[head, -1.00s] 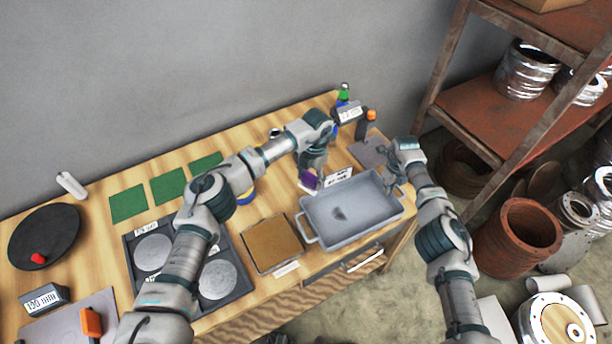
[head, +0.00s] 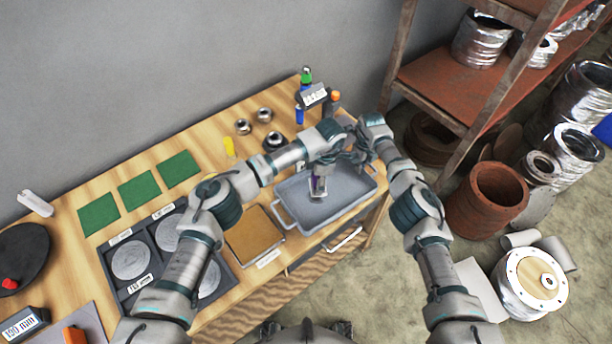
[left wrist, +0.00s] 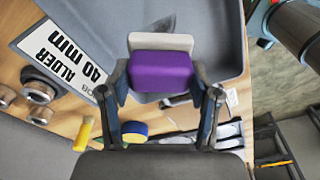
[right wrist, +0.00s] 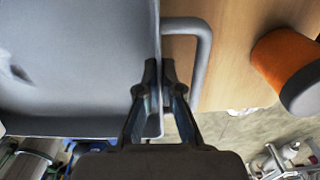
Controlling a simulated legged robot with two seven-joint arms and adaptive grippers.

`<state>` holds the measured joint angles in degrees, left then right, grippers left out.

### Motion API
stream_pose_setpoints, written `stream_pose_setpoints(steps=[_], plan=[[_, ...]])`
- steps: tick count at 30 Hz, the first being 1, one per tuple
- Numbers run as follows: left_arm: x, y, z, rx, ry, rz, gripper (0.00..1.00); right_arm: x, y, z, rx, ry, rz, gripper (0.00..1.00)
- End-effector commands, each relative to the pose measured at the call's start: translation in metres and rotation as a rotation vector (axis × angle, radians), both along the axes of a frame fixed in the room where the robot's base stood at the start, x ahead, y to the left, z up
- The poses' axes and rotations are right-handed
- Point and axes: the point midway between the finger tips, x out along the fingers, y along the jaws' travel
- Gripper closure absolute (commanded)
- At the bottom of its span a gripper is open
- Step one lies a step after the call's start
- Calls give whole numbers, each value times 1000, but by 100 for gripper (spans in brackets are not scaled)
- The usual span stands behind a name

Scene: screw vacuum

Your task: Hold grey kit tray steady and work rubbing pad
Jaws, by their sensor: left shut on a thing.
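The grey kit tray (head: 346,209) sits on the wooden bench near its right end, and its inside also shows in the left wrist view (left wrist: 100,27). My left gripper (head: 319,178) is shut on the rubbing pad (left wrist: 162,70), a purple block with a pale layer. The pad is over the tray's inside in the head view; I cannot tell if it touches the floor. My right gripper (right wrist: 161,68) is at the tray's right end, its fingers closed on either side of the tray wall beside the handle (right wrist: 204,45). In the head view its fingertips are largely hidden.
A brown square board (head: 254,237) lies just left of the tray. A dark tray with grey discs (head: 131,260) and green sheets (head: 138,190) lie farther left. Metal rings (head: 264,115), bottles and a label stand (head: 312,96) are behind. A rusty shelf (head: 470,85) stands right.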

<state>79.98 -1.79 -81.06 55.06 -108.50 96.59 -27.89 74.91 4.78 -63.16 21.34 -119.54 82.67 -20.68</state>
Motion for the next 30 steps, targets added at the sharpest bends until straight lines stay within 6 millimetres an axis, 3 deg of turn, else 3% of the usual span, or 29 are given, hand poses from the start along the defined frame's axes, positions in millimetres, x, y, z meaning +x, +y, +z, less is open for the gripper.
stream_pose_setpoints(steps=[4, 10, 30], plan=[[5, -6, 11, 0, -1, -164, 66, 0, 0, 0, -1, -1, 0, 100], [7, -7, 12, -1, 0, -227, 66, 0, 0, 0, -1, -1, 0, 100], [7, -7, -44, -1, 2, -223, 66, 0, 0, 0, 0, 0, 1, 100]])
